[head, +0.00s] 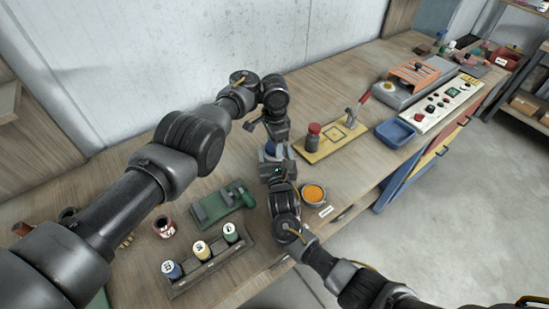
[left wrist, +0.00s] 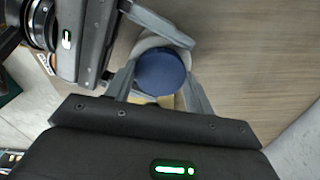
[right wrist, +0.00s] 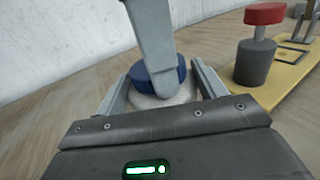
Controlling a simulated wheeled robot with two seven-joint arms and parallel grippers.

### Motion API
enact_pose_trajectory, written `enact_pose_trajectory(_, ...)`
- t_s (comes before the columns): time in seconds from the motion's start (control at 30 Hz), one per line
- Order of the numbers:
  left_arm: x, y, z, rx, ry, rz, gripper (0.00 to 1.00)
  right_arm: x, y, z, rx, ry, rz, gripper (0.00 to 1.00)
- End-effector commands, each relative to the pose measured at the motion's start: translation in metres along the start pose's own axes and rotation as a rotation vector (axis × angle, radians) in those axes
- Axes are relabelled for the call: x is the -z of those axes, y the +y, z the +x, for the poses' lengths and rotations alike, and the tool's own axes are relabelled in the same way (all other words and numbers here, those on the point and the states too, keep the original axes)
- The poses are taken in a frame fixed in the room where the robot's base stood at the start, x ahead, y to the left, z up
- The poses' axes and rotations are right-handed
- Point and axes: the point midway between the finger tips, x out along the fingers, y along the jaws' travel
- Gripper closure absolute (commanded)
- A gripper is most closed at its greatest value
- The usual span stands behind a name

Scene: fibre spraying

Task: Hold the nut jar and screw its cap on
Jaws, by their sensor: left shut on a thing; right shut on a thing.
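The blue cap (head: 270,147) sits over the nut jar and shows between my left gripper's fingers in the left wrist view (left wrist: 163,72). The pale nut jar (right wrist: 163,97) is mostly hidden; its whitish top shows under the cap in the right wrist view. My left gripper (head: 275,140) reaches down from above and is shut on the cap. My right gripper (right wrist: 163,88) is shut on the jar from the side, one finger each side. A left finger hides part of the cap there. I cannot tell whether the cap is threaded on.
An orange-filled dish (head: 314,194), a green tool (head: 222,203) and a rack of spools (head: 207,261) lie nearer. A blue bin (head: 395,132) is further right.

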Motion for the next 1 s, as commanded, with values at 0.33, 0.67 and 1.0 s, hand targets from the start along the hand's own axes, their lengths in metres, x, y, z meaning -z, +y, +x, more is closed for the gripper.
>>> enact_pose_trajectory(0.33, -0.001, -0.001, 0.000, 0.001, 0.000, 0.431, 0.74, -0.001, 0.000, 0.000, 0.000, -0.002, 0.001, 0.94)
enact_pose_trajectory(0.67, 0.000, -0.001, 0.000, 0.001, 0.000, 0.429, 0.25, -0.001, 0.000, 0.000, 0.000, -0.002, 0.001, 0.94)
enact_pose_trajectory(1.0, 0.000, -0.001, -0.023, 0.003, 0.000, 0.429, 0.25, -0.001, 0.000, 0.000, 0.000, -0.002, 0.001, 0.94)
